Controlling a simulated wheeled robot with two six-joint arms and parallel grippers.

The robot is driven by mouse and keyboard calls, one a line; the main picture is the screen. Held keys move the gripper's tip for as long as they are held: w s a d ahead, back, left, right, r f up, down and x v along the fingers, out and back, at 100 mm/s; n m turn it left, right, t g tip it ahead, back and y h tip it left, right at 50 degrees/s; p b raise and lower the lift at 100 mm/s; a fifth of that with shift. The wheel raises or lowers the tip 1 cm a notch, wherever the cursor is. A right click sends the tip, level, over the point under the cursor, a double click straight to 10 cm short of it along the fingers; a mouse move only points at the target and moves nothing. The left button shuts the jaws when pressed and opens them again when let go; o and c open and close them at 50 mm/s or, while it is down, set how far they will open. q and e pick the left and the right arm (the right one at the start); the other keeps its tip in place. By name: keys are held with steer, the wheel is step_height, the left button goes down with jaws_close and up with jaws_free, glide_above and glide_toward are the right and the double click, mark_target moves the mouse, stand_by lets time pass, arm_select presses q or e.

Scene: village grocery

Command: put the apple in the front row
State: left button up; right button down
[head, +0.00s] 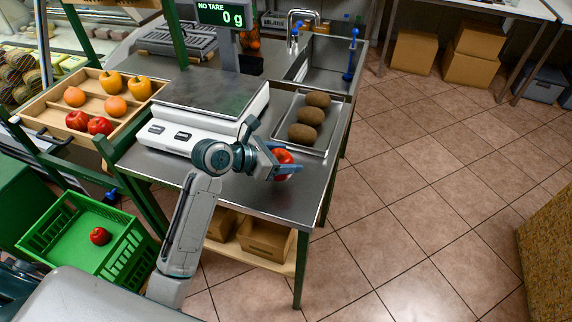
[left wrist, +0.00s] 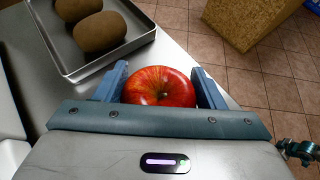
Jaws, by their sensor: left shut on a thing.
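In the left wrist view the apple (left wrist: 160,86) sits between the two blue fingers of the left gripper (left wrist: 162,88). A wooden display tray (head: 45,118) with dividers stands at the left. Another red apple (head: 99,236) lies in the green crate (head: 117,258). My right gripper is not in view.
A scale (head: 213,93) reading 0 g stands on the counter (head: 262,196). A metal tray (head: 326,142) with three brown kiwi-like fruits (head: 302,133) lies to its right. A sink (head: 330,63) is behind. Open tiled floor lies to the right.

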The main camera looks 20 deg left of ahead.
arm_select(q)
steer(key=shift+w+d, duration=0.2)
steer(key=shift+d, duration=0.05)
steer(key=shift+f, duration=0.15)
step_height(320, 180, down, 3)
steer(key=shift+f, duration=0.15)
steer(key=o, duration=1.1)
